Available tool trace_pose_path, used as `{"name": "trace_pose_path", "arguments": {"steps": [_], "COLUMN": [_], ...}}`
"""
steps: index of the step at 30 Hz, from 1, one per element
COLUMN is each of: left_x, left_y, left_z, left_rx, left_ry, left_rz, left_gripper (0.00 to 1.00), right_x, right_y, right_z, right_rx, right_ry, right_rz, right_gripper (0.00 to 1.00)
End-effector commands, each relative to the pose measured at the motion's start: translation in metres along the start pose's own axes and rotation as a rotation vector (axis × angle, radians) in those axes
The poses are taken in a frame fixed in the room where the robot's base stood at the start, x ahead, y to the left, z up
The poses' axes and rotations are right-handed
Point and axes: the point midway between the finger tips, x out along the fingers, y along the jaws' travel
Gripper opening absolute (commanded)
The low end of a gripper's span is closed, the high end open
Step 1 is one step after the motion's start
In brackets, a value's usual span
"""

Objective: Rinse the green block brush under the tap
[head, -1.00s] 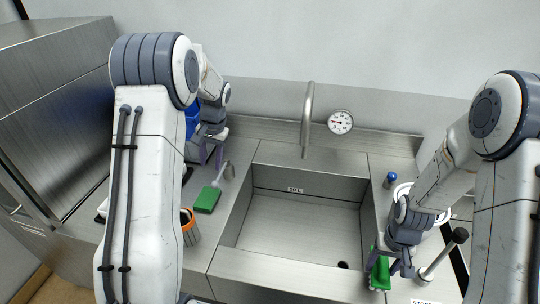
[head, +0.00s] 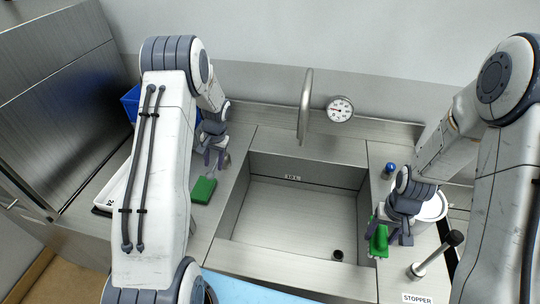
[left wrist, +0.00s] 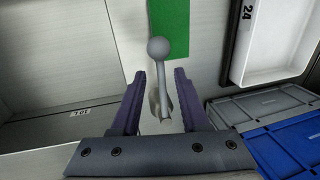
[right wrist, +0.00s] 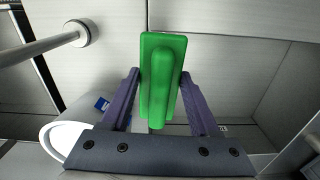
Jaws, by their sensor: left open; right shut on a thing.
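The green block brush (head: 379,238) is in my right gripper (head: 388,228), at the right rim of the sink (head: 295,215). In the right wrist view the brush (right wrist: 160,75) sits between the closed fingers. The curved tap spout (head: 305,105) stands over the back of the sink. My left gripper (head: 213,155) is open over the left counter. In the left wrist view a grey ball-topped lever (left wrist: 159,47) stands between its spread fingers, in front of a green plate (left wrist: 183,25). The plate also shows in the head view (head: 203,190).
A round gauge (head: 340,109) is behind the sink. A black-knobbed lever (head: 435,255) by a STOPPER label and a white round container (head: 432,207) are on the right counter. A blue bin (head: 131,101) and white tray (head: 112,190) are at left. The basin is empty.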

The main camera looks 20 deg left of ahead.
Motion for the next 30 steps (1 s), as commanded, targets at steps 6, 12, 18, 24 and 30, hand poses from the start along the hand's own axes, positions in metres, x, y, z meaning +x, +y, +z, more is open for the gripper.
{"name": "trace_pose_path", "arguments": {"steps": [6,12,18,24,30], "left_x": [0.015,0.017,0.016,0.016,0.016], "left_y": [-0.001,-0.001,-0.001,-0.001,-0.001], "left_z": [0.001,0.0,0.0,0.0,0.0], "left_rx": [-0.002,-0.002,-0.002,-0.001,-0.001], "left_ry": [-0.001,0.001,0.001,0.001,0.001], "left_rz": [0.0,0.0,0.0,0.0,0.0], "left_gripper": [0.45,0.45,0.0,0.0,0.0], "right_x": [-0.007,-0.006,-0.006,-0.006,-0.006], "right_y": [-0.001,-0.001,-0.001,-0.001,0.0], "right_z": [0.0,0.0,0.0,0.0,0.0], "right_rx": [-0.001,-0.001,-0.001,-0.001,-0.001], "right_ry": [0.0,0.0,0.0,0.0,0.0], "right_rz": [0.0,0.0,0.0,0.0,0.0], "right_gripper": [0.1,0.1,0.1,0.1,0.1]}}
